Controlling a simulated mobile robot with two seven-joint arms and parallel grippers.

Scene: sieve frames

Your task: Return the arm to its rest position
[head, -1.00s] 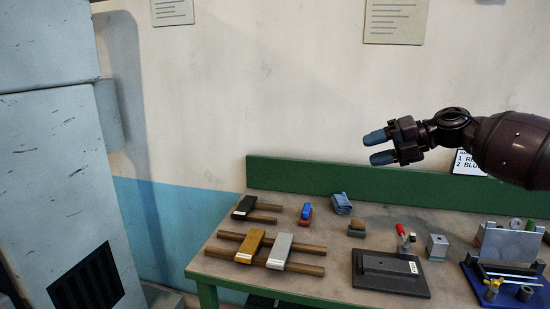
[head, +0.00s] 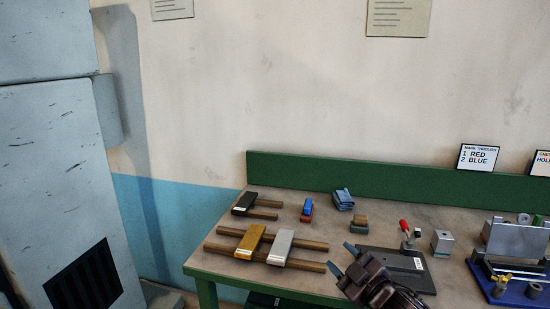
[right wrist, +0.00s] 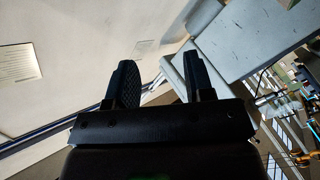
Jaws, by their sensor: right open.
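My right gripper (head: 342,257) is dark with blue-grey fingertips. It shows low in the head view, in front of the black plate (head: 408,268) and hiding part of it. Its two fingers are apart with nothing between them. In the right wrist view the open fingers (right wrist: 158,82) point toward the wall and a grey cabinet. Only the hand and wrist of my right arm show in the head view. My left gripper is not in view.
A green backboard (head: 350,178) runs behind.

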